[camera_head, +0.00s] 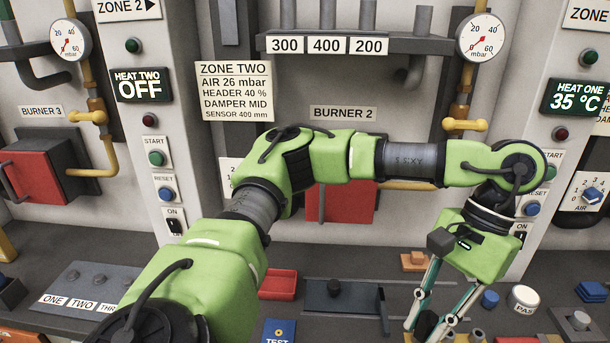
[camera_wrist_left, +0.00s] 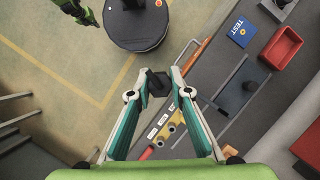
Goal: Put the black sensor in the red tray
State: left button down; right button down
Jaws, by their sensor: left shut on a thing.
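My left gripper (camera_head: 430,332) hangs at the lower right of the head view, over the bench's front part. In the left wrist view its fingertips (camera_wrist_left: 158,83) are closed on a small black block, the black sensor (camera_wrist_left: 157,86). The sensor is held clear in the air, partly hidden by the fingers. The red tray (camera_head: 278,284) lies on the bench left of the gripper in the head view. It also shows at the upper right of the left wrist view (camera_wrist_left: 282,48), and looks empty. My right gripper is not clearly seen.
A dark grey fixture with a black knob (camera_head: 334,288) lies between tray and gripper. A blue TEST block (camera_head: 279,332) is in front of the tray. The panel wall with the red burner box (camera_head: 338,205) rises behind.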

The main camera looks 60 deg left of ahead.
aim_at(276, 288)
jog(key=i+l+u, duration=0.1)
jog(key=u, duration=0.3)
jog(key=l+u, duration=0.25)
jog(key=u, duration=0.2)
jog(key=i+l+u, duration=0.1)
jog(key=u, duration=0.3)
jog(key=l, duration=0.1)
